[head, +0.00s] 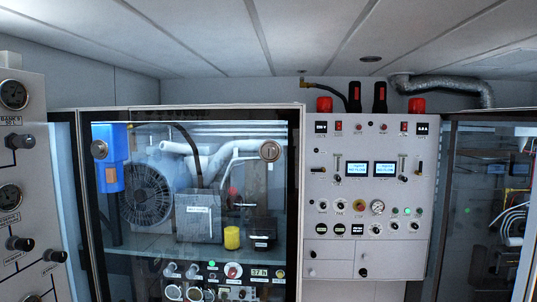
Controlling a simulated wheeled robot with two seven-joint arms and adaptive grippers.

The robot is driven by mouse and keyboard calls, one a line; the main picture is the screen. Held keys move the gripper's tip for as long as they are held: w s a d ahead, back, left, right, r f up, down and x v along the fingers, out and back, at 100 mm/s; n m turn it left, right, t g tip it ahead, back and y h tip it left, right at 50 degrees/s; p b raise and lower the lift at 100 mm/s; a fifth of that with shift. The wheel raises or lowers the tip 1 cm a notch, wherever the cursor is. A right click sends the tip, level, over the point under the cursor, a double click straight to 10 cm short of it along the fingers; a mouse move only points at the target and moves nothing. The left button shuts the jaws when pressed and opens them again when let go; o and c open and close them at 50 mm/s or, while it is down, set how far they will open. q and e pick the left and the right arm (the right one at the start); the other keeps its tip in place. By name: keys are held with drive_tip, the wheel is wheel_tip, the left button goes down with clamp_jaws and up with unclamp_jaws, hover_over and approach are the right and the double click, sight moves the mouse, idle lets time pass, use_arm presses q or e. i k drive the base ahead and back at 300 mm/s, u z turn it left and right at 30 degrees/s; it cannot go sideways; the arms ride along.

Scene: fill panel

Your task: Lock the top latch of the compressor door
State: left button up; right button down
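The compressor door (200,108) is a large glass panel in a pale frame, left of centre in the head view. A round metallic latch (269,150) sits near its upper right corner. A similar round fitting (99,150) shows near its upper left, in front of a blue unit. The door looks flat against its cabinet, but I cannot tell whether it is fully closed. The latch's locked or unlocked state is too small to tell. Neither of my grippers is in view.
A pale control panel (330,229) with knobs, gauges and two lit screens stands right of the door. A gauge panel (22,175) is close at the left edge. Another glass-fronted cabinet (490,215) stands at the far right.

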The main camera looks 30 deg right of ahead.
sight(270, 151)
drive_tip(key=u, duration=0.1)
drive_tip(key=k, duration=0.95)
drive_tip(key=z, duration=1.2)
drive_tip(key=i, duration=1)
